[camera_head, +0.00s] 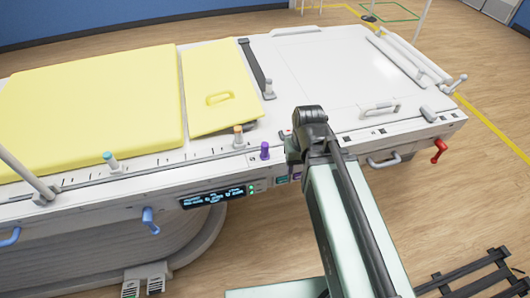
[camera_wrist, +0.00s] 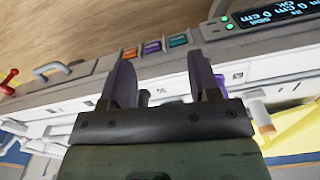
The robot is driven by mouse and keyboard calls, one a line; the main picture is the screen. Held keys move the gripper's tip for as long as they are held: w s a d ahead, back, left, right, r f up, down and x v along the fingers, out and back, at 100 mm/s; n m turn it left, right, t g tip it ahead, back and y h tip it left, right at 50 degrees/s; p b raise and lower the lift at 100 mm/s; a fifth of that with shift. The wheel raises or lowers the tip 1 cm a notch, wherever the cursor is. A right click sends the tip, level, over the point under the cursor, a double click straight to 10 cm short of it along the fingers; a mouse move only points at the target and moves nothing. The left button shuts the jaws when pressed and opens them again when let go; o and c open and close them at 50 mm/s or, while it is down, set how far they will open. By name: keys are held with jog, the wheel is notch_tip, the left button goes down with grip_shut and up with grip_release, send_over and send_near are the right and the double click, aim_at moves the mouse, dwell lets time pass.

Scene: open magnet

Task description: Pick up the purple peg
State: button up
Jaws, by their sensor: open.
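The purple peg (camera_head: 264,150) stands upright in the strip along the table's near edge, just left of my arm's end in the head view. In the wrist view my gripper (camera_wrist: 160,68) is open, with its two fingers spread apart over the table's edge strip and nothing held between them. A small purple patch (camera_wrist: 219,80) shows beside the right finger there; I cannot tell whether it is the peg. In the head view my arm's end hides the fingers.
A peg with an orange-tan top (camera_head: 238,135) and a teal-topped peg (camera_head: 110,160) stand farther left along the strip. Yellow pads (camera_head: 95,105) cover the table's left part. A display panel (camera_head: 213,197) is on the front face, and a red handle (camera_head: 439,150) is at right.

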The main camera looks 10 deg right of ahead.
jog(key=w+a+r+p, duration=0.4)
jog(key=w+r+p, duration=0.1)
jog(key=r+p, duration=0.1)
jog(key=p, duration=0.2)
send_near(265, 144)
jog(key=s, duration=0.1)
jog(key=shift+w+a+f+m+b, duration=0.1)
jog(key=shift+w+f+m+b, duration=0.15)
jog(key=shift+w+m+b, duration=0.2)
jog(key=shift+w+a+f+m+b, duration=0.1)
jog(key=shift+w+f+m+b, duration=0.2)
jog(key=shift+w, duration=0.25)
jog(key=shift+s+d+m, duration=0.2)
jog(key=shift+s+m, duration=0.05)
jog(key=shift+s, duration=0.1)
jog(key=shift+s+f+b, duration=0.2)
jog(key=shift+f+b, duration=0.05)
jog(key=shift+b, duration=0.15)
notch_tip(265, 144, down, 11)
jog(key=b, duration=1)
jog(key=shift+r+b, duration=0.1)
jog(key=shift+b, duration=0.25)
jog(key=shift+r, duration=0.25)
jog(key=c, duration=1)
jog(key=shift+r+p, duration=0.15)
jog(key=shift+p, duration=0.25)
